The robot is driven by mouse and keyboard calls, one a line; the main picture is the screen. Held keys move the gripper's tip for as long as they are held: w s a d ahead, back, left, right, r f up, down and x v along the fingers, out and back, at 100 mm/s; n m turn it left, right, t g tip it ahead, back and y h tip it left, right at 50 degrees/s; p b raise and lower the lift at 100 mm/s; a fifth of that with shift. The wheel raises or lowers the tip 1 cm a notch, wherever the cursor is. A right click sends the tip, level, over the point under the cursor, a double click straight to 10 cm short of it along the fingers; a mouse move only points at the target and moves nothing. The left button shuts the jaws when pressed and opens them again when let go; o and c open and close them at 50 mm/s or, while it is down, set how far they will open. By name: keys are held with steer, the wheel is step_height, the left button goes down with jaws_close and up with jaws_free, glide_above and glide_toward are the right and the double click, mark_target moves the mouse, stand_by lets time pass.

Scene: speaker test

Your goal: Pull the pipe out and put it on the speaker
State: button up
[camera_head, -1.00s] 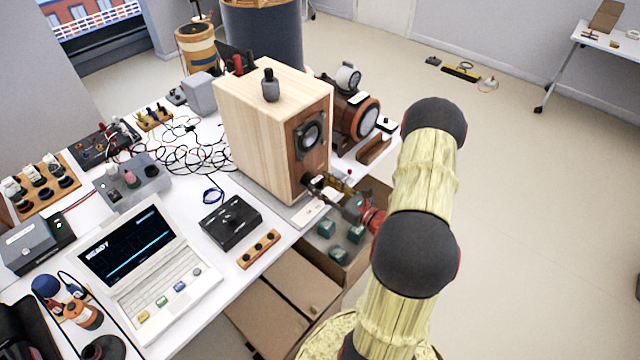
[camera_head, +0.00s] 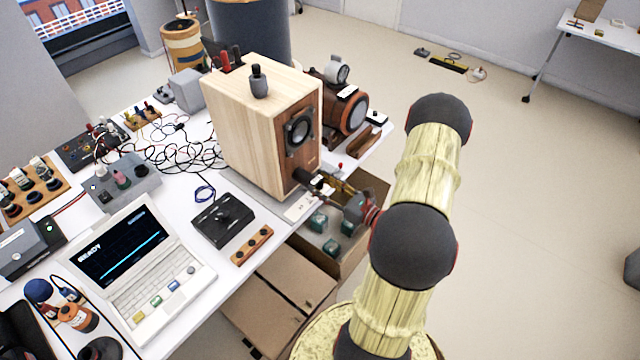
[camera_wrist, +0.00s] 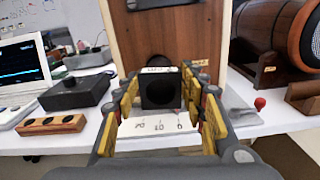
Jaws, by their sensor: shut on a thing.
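The wooden speaker (camera_head: 245,135) stands on the white table, its brown front facing right in the head view. Its front fills the upper middle of the wrist view (camera_wrist: 165,40). The pipe (camera_head: 307,178) is a short dark tube low at the speaker's front; in the wrist view its dark round end (camera_wrist: 160,95) sits between the fingers. My gripper (camera_head: 328,185) is shut on the pipe, coming from the right. The gripper's yellow-padded fingers flank the pipe in the wrist view (camera_wrist: 161,100). I cannot tell how much of the pipe is still inside the speaker.
A dark knob-topped object (camera_head: 258,82) stands on the speaker's top. A brown cylindrical device (camera_head: 340,108) is behind it. A laptop (camera_head: 140,265), a black box (camera_head: 226,219) and loose cables crowd the table. An open box with green blocks (camera_head: 345,245) lies below the gripper.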

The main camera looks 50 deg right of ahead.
steer(key=shift+s+d+p, duration=0.2)
steer(key=shift+s+p, duration=0.1)
steer(key=shift+s, duration=2.3)
